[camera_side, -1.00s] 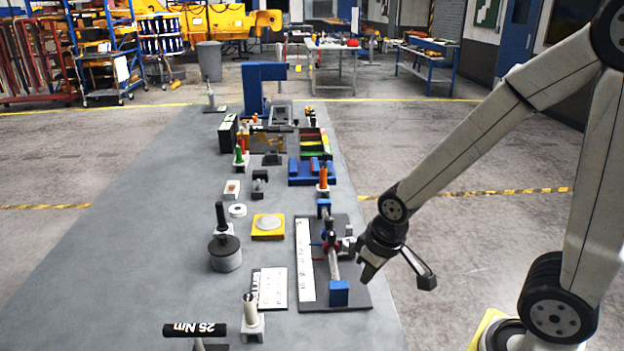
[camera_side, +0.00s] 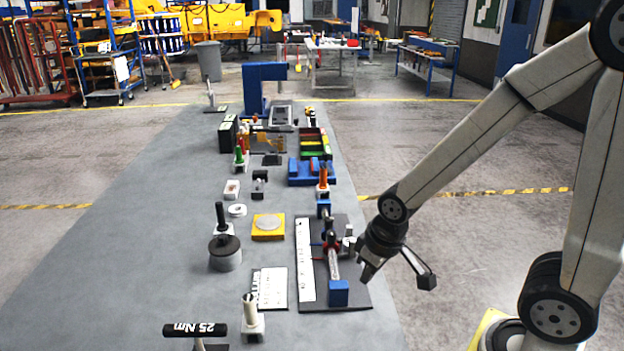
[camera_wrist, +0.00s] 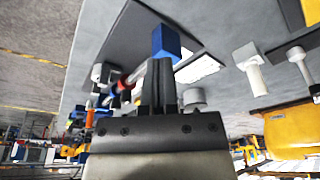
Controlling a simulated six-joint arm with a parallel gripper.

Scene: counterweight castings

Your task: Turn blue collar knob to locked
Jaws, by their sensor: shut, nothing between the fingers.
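A dark base board (camera_side: 355,295) carries a grey rod (camera_side: 333,265) between two blue end blocks, the near one (camera_side: 339,292) and the far one (camera_side: 323,207). Red and blue collar parts (camera_side: 331,239) sit around the rod's middle, with a grey knob (camera_side: 348,232) on their right; they are too small to read the knob's setting. My gripper (camera_side: 367,273) is shut and empty, just right of the rod and apart from the knob. In the wrist view, my closed fingers (camera_wrist: 167,88) hide part of the fixture, beside the near blue block (camera_wrist: 165,42); a red collar (camera_wrist: 124,85) shows left.
A white printed strip (camera_side: 305,262) lies along the board's left side. Bare table lies at the far left.

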